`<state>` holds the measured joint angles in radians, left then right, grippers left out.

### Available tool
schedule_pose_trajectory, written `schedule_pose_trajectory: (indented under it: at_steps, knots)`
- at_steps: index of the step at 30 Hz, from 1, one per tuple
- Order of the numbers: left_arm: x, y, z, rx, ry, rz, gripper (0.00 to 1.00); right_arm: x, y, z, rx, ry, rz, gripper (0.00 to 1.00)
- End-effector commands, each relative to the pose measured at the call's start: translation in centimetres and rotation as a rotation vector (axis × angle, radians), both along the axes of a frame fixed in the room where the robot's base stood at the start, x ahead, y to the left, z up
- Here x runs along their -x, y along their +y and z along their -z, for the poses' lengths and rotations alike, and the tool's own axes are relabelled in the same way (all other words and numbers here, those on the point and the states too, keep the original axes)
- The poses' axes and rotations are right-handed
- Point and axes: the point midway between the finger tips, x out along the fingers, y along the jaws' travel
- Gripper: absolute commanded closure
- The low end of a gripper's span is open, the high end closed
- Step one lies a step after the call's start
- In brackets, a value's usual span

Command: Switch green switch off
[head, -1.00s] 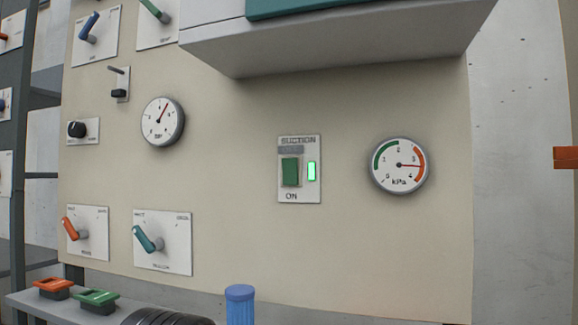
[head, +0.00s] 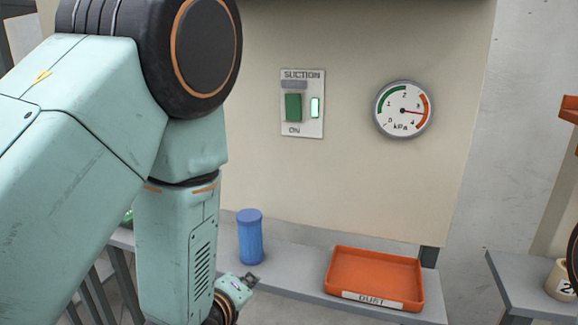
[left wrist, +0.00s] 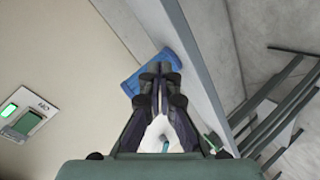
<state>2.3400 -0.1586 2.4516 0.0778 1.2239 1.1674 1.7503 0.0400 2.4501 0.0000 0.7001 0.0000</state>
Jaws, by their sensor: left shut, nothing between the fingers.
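The green switch (head: 293,107) sits on a white plate labelled SUCTION on the beige panel, with ON printed below it. A lit green lamp (head: 315,107) is beside it. In the left wrist view the switch (left wrist: 22,122) and the lit lamp (left wrist: 8,111) show at the left edge. My left gripper (head: 251,279) is low in the head view, below and left of the switch and apart from it, partly hidden by my arm. In the left wrist view its fingers (left wrist: 156,70) are together, with nothing between them. My right gripper is out of view.
A blue canister (head: 250,238) stands on the grey shelf, close to my left gripper; it appears behind the fingertips in the left wrist view (left wrist: 138,77). An orange DUST tray (head: 375,275) lies to its right. A kPa gauge (head: 403,109) is right of the switch.

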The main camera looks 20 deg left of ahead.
Motion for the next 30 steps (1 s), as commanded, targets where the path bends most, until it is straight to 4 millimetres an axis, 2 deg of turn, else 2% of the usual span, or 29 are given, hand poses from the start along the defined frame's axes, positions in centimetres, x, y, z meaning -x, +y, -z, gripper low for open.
schedule_pose_trajectory:
  at_steps: [1,3,6,9,12,15,17,26,30]
  knots:
    - [-1.3,-0.3,-5.2,0.06,-0.087,-0.02,1.0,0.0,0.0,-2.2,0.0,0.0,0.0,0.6]
    - [-2.5,-0.6,-10.4,0.157,-0.197,-0.044,1.0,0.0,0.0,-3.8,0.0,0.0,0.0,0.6]
    - [-3.6,-1.2,-17.2,0.289,-0.334,-0.057,1.0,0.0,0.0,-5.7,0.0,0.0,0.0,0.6]
    - [-4.0,-1.6,-22.5,0.399,-0.441,-0.055,1.0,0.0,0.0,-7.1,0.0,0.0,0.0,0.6]
    - [-4.2,-1.9,-26.1,0.479,-0.511,-0.047,1.0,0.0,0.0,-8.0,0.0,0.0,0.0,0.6]
    - [-4.1,-2.1,-27.9,0.523,-0.548,-0.039,1.0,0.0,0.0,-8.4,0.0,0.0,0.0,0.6]
    - [-4.1,-2.2,-28.3,0.537,-0.557,-0.036,1.0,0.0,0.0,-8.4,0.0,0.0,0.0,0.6]
    - [-4.2,-2.2,-28.2,0.54,-0.558,-0.036,1.0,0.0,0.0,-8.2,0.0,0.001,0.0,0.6]
    - [-4.8,-2.2,-28.2,0.543,-0.558,-0.038,1.0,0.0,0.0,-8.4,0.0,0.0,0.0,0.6]
